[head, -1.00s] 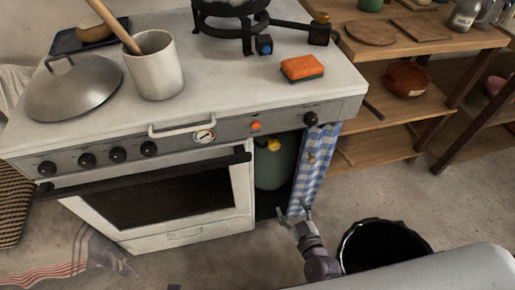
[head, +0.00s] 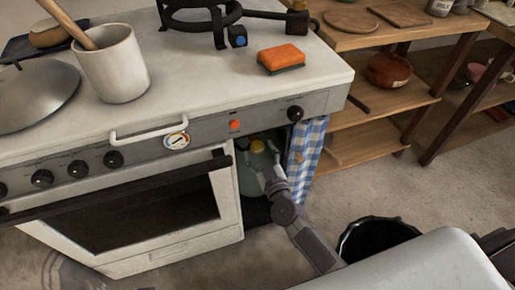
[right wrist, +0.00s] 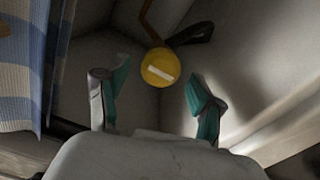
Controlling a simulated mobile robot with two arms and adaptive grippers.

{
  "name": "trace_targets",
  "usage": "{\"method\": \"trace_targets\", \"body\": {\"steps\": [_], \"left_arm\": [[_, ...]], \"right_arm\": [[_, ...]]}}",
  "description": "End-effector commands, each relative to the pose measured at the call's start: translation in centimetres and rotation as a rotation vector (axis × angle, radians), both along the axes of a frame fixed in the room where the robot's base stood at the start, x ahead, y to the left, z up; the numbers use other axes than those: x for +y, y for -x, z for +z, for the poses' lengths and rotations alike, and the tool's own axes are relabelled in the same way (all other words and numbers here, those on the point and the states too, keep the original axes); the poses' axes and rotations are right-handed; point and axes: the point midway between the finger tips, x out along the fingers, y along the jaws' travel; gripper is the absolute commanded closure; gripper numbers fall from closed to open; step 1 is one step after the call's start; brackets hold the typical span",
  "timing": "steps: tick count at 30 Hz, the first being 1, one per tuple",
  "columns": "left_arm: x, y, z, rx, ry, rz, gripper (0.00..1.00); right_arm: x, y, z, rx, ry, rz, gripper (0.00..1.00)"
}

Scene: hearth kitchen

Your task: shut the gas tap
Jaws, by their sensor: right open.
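The gas tap is a round yellow knob (head: 257,145) on the green gas bottle (head: 249,180) in the open bay right of the oven. In the right wrist view the knob (right wrist: 158,67) faces me, with a pale bar across it, tilted slightly down to the right. My right gripper (head: 262,166) reaches into the bay in front of the bottle. In the right wrist view its open fingers (right wrist: 156,86) stand left and right below the knob, with nothing between them. I cannot see contact. My left gripper is not in view.
A blue checked curtain (head: 304,148) hangs at the bay's right side and shows left in the wrist view. The oven (head: 150,215) stands left of the bay. A black bin (head: 377,236) stands on the floor at right. A dark hose or pipe (right wrist: 192,33) runs behind the knob.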

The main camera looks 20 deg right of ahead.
Motion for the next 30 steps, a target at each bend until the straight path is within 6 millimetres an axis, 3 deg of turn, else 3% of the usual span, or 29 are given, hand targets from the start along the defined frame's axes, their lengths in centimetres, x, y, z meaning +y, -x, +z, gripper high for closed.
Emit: {"method": "trace_targets", "body": {"steps": [6, 16, 27, 30], "left_arm": [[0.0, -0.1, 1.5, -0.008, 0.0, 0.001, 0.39], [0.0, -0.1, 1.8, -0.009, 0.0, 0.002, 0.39], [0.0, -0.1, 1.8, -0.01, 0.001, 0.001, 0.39], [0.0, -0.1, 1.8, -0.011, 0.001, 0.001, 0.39]], "right_arm": [[0.1, -2.1, -0.1, 0.0, -0.001, -0.001, 0.33], [0.1, -2.4, 0.0, 0.001, 0.0, 0.0, 0.33], [0.1, -2.4, 0.0, 0.001, 0.0, 0.0, 0.93], [0.1, -2.4, 0.0, 0.001, -0.002, 0.0, 0.93]]}}
